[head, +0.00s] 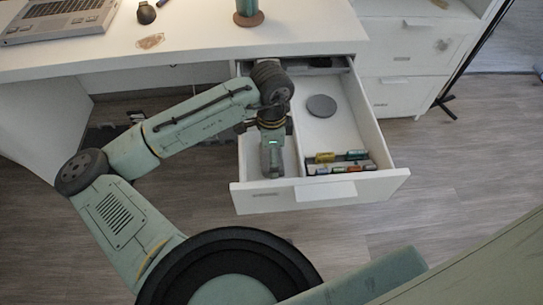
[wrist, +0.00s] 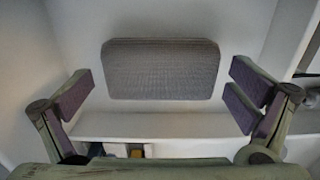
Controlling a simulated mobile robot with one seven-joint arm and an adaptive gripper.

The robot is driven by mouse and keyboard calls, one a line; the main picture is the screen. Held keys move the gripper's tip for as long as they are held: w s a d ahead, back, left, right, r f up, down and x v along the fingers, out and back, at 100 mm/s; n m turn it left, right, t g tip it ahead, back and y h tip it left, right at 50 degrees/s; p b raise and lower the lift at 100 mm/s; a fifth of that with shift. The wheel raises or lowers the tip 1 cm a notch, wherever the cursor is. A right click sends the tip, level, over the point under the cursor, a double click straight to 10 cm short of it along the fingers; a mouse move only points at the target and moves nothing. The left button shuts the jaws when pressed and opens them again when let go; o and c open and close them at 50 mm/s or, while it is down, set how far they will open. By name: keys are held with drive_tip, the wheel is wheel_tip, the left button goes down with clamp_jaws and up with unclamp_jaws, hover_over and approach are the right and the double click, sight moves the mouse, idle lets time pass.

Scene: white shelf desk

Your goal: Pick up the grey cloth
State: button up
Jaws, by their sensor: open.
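The grey cloth (wrist: 160,68) shows in the wrist view as a flat, ribbed rectangle with rounded corners, lying on a white surface. My gripper (wrist: 162,92) is open, with one purple-padded finger to the left of the cloth and one to the right. Both fingers look apart from it, and nothing is between them in their grip. In the head view, my gripper (head: 271,168) points down into the left compartment of the open drawer (head: 255,198). I cannot make out the cloth there; the arm and gripper cover much of that compartment.
The drawer's right compartment holds a dark grey disc (head: 321,107) and several small coloured cylinders (head: 340,157) near the front. A divider separates the compartments. The white desk (head: 190,35) above carries a laptop (head: 60,20), a black mouse (head: 146,13) and a green cylinder (head: 248,8).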

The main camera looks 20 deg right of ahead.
drive_tip(key=shift+f, duration=0.45)
drive_tip(key=c, duration=0.9)
drive_tip(key=shift+r, duration=0.1)
wheel_tip(320, 180, up, 10)
drive_tip(key=shift+f, duration=0.1)
